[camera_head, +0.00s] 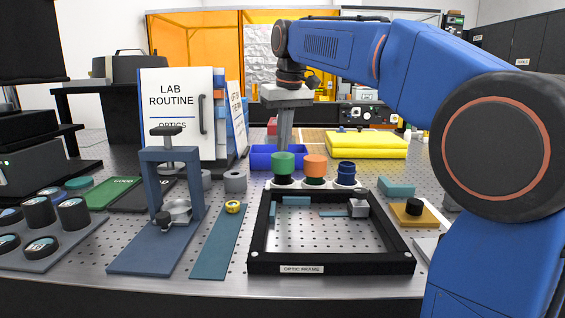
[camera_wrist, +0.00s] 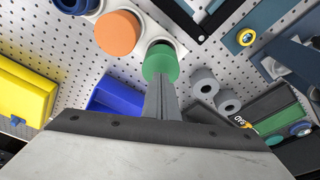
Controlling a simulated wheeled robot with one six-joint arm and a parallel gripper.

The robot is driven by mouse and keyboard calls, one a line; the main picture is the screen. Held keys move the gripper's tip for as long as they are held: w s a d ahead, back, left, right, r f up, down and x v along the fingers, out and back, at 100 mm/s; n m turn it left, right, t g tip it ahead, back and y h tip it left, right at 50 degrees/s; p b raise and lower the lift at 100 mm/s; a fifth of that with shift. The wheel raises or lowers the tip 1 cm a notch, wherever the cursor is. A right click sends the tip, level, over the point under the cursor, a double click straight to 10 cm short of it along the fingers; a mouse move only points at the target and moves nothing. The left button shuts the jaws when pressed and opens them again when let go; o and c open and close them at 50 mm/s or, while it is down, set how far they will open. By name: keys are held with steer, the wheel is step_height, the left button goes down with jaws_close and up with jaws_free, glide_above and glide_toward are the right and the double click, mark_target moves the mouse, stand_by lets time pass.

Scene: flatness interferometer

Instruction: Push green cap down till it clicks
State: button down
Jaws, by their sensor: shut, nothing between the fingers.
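The green cap (camera_head: 283,164) sits on a white round base at the left end of a row behind the black optic frame. In the wrist view the green cap (camera_wrist: 160,62) is just beyond my fingertips. My gripper (camera_head: 285,150) points down, with its fingers together and empty. In the head view its tips end right at or behind the top of the green cap. In the wrist view the gripper (camera_wrist: 161,80) overlaps the cap's near edge; I cannot tell whether it touches. The cap's lower part and its seating are hard to see.
An orange cap (camera_head: 315,165) and a dark blue cap (camera_head: 346,170) stand to the right in the same row. A blue bin (camera_head: 262,159) lies behind the green cap. The black optic frame (camera_head: 330,264) is in front. A blue press stand (camera_head: 152,190) stands left.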

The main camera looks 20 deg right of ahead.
mark_target(283, 155)
steer(key=shift+f, duration=0.15)
steer(key=shift+s+f, duration=0.1)
steer(key=shift+f, duration=1.2)
steer(key=shift+w+r, duration=0.2)
steer(key=shift+r, duration=0.7)
steer(key=shift+s+r, duration=0.1)
steer(key=shift+r, duration=3.15)
